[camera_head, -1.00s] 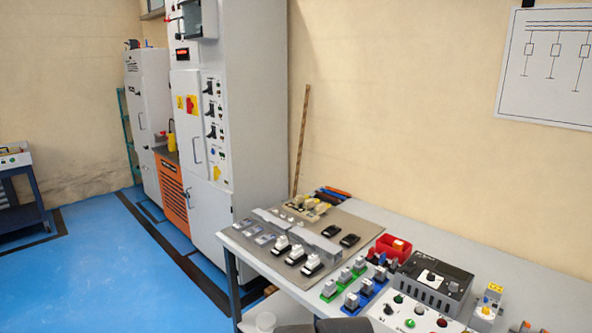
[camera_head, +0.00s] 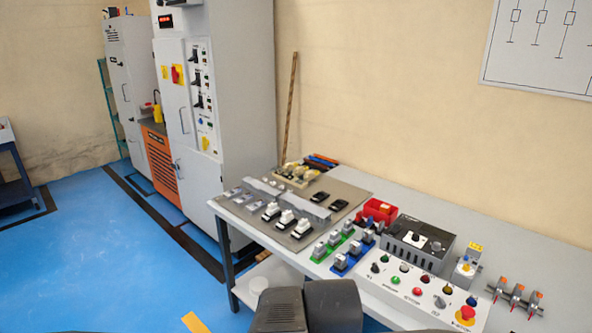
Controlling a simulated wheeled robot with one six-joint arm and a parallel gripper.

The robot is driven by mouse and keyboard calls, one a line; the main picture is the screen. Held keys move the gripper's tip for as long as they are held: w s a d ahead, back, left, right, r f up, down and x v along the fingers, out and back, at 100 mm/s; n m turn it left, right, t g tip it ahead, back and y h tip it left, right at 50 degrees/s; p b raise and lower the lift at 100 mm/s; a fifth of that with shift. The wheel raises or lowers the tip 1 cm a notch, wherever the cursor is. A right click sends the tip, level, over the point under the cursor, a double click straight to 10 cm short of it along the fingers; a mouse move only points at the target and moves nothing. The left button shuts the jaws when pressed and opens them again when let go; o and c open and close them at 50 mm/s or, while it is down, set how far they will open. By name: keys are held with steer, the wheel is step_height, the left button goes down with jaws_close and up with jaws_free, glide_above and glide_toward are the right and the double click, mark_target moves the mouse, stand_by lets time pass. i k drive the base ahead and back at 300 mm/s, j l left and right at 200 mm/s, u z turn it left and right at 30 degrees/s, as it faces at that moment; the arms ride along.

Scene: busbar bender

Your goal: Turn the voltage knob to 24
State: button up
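A dark grey box with a vented side (camera_head: 418,240) stands on the table at the right. It has a dark knob on a pale round dial (camera_head: 416,239), and another small round control to its right. This knob may be the voltage knob, but its markings and pointer are too small to read. Dark grey parts of my arm show at the bottom middle edge, in front of the table. No gripper fingers can be made out, and nothing of mine touches the box.
A white panel (camera_head: 392,284) with several coloured buttons and a red mushroom button (camera_head: 465,314) lies in front of the box. A red bin (camera_head: 378,211), green and blue trays, and small clamps (camera_head: 515,296) sit nearby. A tall grey cabinet (camera_head: 243,90) stands behind left.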

mark_target(416, 238)
steer(key=i+z, duration=0.5)
steer(key=i+j+z, duration=0.1)
steer(key=i+z, duration=0.35)
steer(key=k, duration=0.1)
